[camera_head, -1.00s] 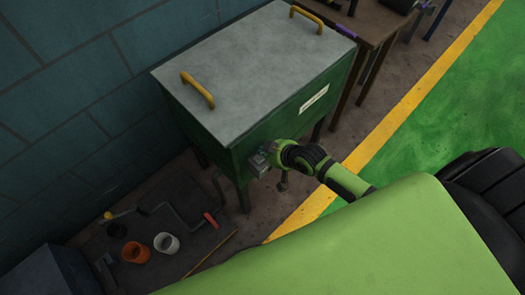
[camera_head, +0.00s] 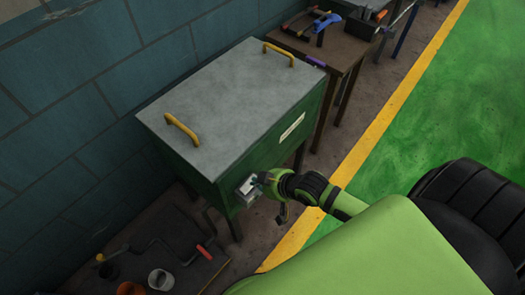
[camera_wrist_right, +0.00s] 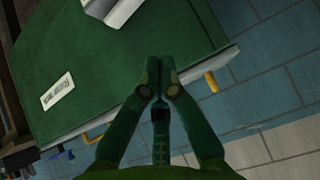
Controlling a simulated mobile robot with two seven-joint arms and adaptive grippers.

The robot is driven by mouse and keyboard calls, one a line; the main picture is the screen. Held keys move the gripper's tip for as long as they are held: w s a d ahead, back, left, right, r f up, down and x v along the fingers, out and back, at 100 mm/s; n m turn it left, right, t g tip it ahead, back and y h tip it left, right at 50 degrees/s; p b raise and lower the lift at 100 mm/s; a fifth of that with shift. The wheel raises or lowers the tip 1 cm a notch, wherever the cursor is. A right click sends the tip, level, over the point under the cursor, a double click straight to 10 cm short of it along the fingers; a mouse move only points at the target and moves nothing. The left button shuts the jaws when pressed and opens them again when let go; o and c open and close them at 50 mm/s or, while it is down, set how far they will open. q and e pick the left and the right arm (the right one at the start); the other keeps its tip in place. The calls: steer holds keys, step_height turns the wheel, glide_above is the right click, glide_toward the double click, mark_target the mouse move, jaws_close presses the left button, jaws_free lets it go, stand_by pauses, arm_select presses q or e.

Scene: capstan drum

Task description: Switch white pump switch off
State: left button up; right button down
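A pale grey box (camera_head: 247,189), which looks like the pump switch, sits on the front of the green cabinet (camera_head: 270,146), near its lower left corner. Its lever position cannot be made out. My right gripper (camera_head: 263,179) is just right of the box, partly overlapping its edge; I cannot tell whether they touch. In the right wrist view the box (camera_wrist_right: 112,9) is at the top edge, cut off, beyond the fingertips. There the right gripper's fingers (camera_wrist_right: 159,70) meet at the tips, with nothing seen between them. My left gripper is not in view.
The cabinet has a grey lid (camera_head: 225,105) with two yellow handles and a white label (camera_head: 292,127).

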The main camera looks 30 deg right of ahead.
steer(key=v, duration=0.2)
steer(key=shift+s+a+r, duration=0.15)
steer(key=shift+s+r, duration=0.1)
steer(key=shift+s, duration=0.1)
steer(key=s+d+f+m+g+h, duration=0.1)
steer(key=s+d+f, duration=0.15)
steer(key=f, duration=0.45)
steer(key=s+d+f+g+h, duration=0.1)
steer(key=s+d+f, duration=0.15)
steer(key=f, duration=0.45)
steer(key=s+d+f+m+g+h, duration=0.1)
steer(key=s+d+f, duration=0.15)
steer(key=f, duration=0.45)
steer(key=s+a+f+g, duration=0.2)
steer(key=s+f, duration=0.4)
steer(key=s, duration=0.5)
steer(key=s+a+f+g, duration=0.2)
steer(key=s+f, duration=0.4)
steer(key=s, duration=0.5)
steer(key=shift+s+a+n+h, duration=0.25)
steer(key=shift+a+n+h, duration=0.05)
steer(key=shift+a, duration=0.05)
steer(key=shift+w, duration=0.1)
